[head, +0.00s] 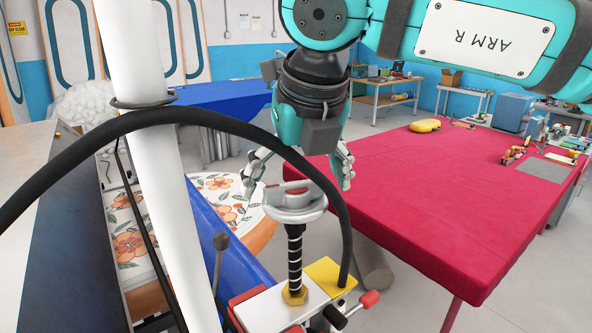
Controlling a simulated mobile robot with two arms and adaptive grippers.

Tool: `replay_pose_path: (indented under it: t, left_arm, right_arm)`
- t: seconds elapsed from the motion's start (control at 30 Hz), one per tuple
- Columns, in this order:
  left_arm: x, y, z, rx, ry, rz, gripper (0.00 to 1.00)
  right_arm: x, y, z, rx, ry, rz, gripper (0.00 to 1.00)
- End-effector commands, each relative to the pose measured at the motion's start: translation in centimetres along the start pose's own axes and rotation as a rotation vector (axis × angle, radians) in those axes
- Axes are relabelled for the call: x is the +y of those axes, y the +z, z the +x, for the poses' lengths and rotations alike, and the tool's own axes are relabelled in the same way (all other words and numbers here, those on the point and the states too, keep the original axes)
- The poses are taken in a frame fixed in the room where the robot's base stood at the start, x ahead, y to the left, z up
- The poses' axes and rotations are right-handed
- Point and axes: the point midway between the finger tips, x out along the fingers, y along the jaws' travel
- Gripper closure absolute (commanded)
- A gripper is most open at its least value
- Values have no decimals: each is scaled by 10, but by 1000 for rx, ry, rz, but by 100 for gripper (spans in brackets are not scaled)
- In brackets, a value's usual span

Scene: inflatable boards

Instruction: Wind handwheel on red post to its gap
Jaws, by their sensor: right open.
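The pale grey handwheel (292,209) is in the lower middle of the head view, with a red piece (296,186) at its top. It sits upright on a black threaded post (295,250) with white turns. A brass nut (295,294) is at the post's foot, on a white block (275,308). My right gripper (297,186) points down over the handwheel. Its fingers are spread wide on either side of the wheel, open and empty. Whether a finger touches the rim, I cannot tell. No gap mark can be made out. My left gripper is not in view.
A thick black hose (215,117) arches across in front and down beside the handwheel to a yellow plate (325,272). A red-tipped lever (368,300) sticks out at right. A white pole (165,170) stands left. A red-topped table (440,180) fills the right.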

Motion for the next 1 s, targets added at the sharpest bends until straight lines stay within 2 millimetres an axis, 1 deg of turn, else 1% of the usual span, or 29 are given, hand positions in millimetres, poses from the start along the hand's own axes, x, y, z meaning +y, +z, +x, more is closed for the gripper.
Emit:
replay_pose_path:
  t: [0.03, 0.1, 0.23, 0.63, 0.87, 1.0]
  left_arm:
    - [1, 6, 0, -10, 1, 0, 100]
    - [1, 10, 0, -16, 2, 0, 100]
    - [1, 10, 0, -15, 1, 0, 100]
    - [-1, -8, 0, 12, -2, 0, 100]
    - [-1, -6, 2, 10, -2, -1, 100]
    - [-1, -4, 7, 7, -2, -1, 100]
  right_arm:
    - [0, 0, 1, 0, 0, 0, 0]
    - [0, 0, 1, 0, 0, 0, 0]
    - [0, 0, 1, 0, 0, 0, 1]
    - [0, 0, 1, 0, -1, 0, 54]
    - [0, 0, 2, 1, 7, -14, 55]
    - [0, -1, 3, 3, 25, -57, 55]
